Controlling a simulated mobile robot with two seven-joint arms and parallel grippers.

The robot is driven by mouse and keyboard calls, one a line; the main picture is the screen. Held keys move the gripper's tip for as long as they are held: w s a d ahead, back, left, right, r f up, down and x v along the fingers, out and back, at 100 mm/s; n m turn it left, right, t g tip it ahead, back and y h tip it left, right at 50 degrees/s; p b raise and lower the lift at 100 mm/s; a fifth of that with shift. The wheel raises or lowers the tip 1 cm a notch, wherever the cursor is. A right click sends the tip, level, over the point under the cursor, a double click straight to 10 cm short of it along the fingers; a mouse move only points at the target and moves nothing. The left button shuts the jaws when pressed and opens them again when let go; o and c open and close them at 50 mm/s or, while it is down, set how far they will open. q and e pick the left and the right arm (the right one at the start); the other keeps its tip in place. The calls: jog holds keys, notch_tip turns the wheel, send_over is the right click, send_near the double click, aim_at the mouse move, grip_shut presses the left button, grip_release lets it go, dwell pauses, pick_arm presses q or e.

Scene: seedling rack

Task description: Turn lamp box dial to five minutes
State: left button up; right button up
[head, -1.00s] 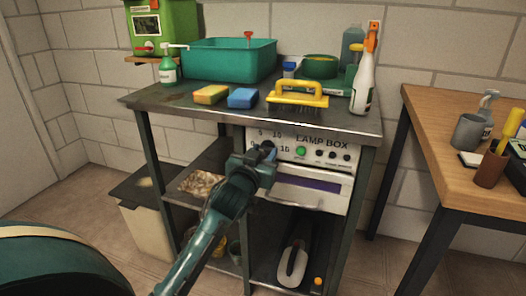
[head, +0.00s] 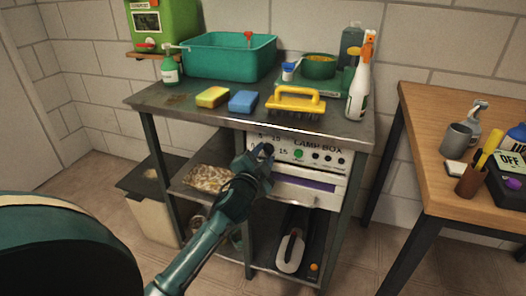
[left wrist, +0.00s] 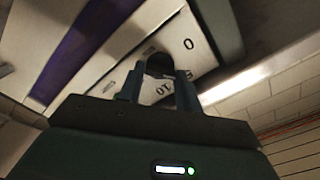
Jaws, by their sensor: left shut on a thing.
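The lamp box (head: 325,145) is a white-fronted unit under the metal bench top, lettered LAMP BOX. Its dark dial (head: 268,149) is at the left of the front, with 5, 10 and 15 marks around it. My left gripper (head: 262,158) reaches up from below and is shut on the dial. In the left wrist view the two fingers (left wrist: 160,88) hold the dark round dial (left wrist: 159,65), with a 0 and a 10 visible beside it. The dial's pointer is hidden, so its setting cannot be read. My right gripper is not in view.
A green button (head: 298,153) and small black knobs sit right of the dial. A drawer handle (head: 296,195) is below. The bench top (head: 200,98) overhangs above and holds sponges, a brush and a spray bottle. A wooden table (head: 440,140) stands at the right.

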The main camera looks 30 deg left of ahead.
pick_arm(q)
jog(key=shift+m, duration=0.6)
jog(key=shift+p, duration=0.3)
jog(key=shift+m, duration=0.3)
jog(key=o, duration=0.9)
jog(key=shift+o, duration=0.4)
jog(key=shift+s, duration=0.1)
